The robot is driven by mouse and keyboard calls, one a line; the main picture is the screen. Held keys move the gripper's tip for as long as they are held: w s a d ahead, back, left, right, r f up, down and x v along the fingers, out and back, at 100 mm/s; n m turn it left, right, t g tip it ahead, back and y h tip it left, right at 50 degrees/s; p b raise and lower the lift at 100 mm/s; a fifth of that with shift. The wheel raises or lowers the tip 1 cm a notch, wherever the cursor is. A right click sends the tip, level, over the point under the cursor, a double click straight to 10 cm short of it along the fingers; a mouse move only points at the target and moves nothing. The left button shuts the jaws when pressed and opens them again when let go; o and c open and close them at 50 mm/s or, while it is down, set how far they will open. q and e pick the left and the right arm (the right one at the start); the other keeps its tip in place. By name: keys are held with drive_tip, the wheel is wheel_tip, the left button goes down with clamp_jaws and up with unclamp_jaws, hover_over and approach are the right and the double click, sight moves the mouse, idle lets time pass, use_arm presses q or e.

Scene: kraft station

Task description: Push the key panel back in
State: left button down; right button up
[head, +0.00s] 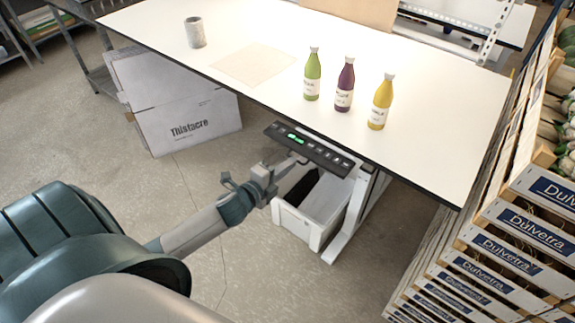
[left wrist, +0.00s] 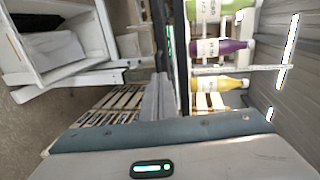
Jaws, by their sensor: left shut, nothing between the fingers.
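The key panel (head: 312,150) is a dark strip with a green lit display and several small keys. It juts out from under the front edge of the white table (head: 440,135). In the left wrist view the panel (left wrist: 170,40) is seen nearly edge-on, with a green glow. My left gripper (head: 288,163) is shut and empty, just in front of and below the panel. Its closed fingers (left wrist: 158,88) point toward the panel in the left wrist view. I cannot tell whether they touch it. My right gripper is not in view.
A white open bin (head: 318,212) stands below the panel near a table leg (head: 352,222). Green (head: 312,78), purple (head: 345,87) and yellow (head: 380,104) bottles stand on the table behind the panel. Stacked crates (head: 500,245) are at the right. A carton (head: 180,118) is at the left.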

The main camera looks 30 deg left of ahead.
sight(306, 146)
use_arm(q)
drive_tip(key=shift+w, duration=0.1)
drive_tip(key=x, duration=0.2)
drive_tip(key=r+x, duration=0.1)
drive_tip(key=x, duration=0.5)
drive_tip(key=shift+w+r+b, duration=0.25)
drive_tip(key=shift+r+b, duration=0.05)
drive_tip(key=shift+b, duration=0.05)
drive_tip(key=shift+w, duration=0.3)
drive_tip(key=shift+r, duration=0.25)
drive_tip(key=shift+r, duration=0.15)
